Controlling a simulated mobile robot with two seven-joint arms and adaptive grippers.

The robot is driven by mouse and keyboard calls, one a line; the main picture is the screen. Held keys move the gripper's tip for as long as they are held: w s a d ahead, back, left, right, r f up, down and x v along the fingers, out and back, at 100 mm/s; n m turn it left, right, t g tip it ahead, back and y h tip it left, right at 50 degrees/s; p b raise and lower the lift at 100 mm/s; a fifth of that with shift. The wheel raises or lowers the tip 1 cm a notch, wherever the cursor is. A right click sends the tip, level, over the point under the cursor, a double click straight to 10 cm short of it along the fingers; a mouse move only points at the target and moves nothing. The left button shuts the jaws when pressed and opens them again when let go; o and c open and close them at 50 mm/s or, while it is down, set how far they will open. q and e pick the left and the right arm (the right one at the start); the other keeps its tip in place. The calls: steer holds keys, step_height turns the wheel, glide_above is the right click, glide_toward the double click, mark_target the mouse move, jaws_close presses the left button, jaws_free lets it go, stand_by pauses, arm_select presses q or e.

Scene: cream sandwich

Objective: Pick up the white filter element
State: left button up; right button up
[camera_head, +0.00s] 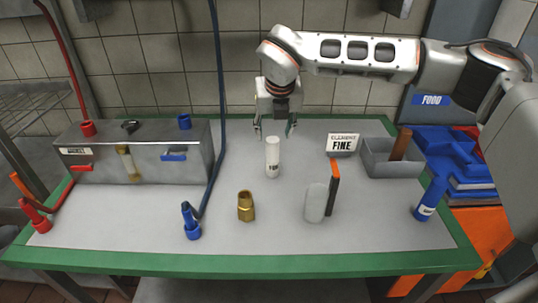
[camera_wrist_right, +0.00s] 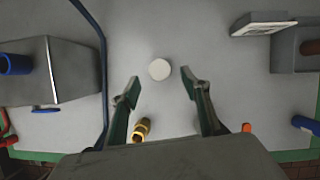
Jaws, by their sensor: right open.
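The white filter element (camera_head: 272,158) stands upright near the middle of the grey table top, with dark lettering low on its side. In the right wrist view its round white top (camera_wrist_right: 159,69) shows between and just beyond the fingertips. My right gripper (camera_head: 274,130) is open and points down above and behind the filter element; it appears empty. In the right wrist view its two fingers (camera_wrist_right: 162,84) are spread wide apart. My left gripper is not in either view.
A brass fitting (camera_head: 246,206) and a clear cylinder (camera_head: 316,203) beside an orange-topped dark bar stand in front. A metal box (camera_head: 190,137) is left, with hoses. A "FINE" sign (camera_head: 342,145), grey bin (camera_head: 393,171) and blue bottle (camera_head: 430,199) are right.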

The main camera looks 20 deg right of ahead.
mark_target(273, 139)
steer(key=p+x, duration=0.1)
steer(key=x, duration=0.5)
steer(key=shift+w+f, duration=0.2)
steer(key=shift+f, duration=0.15)
steer(key=c, duration=1.3)
steer(key=shift+r, duration=0.15)
step_height(273, 139, up, 20)
steer(key=b, duration=0.1)
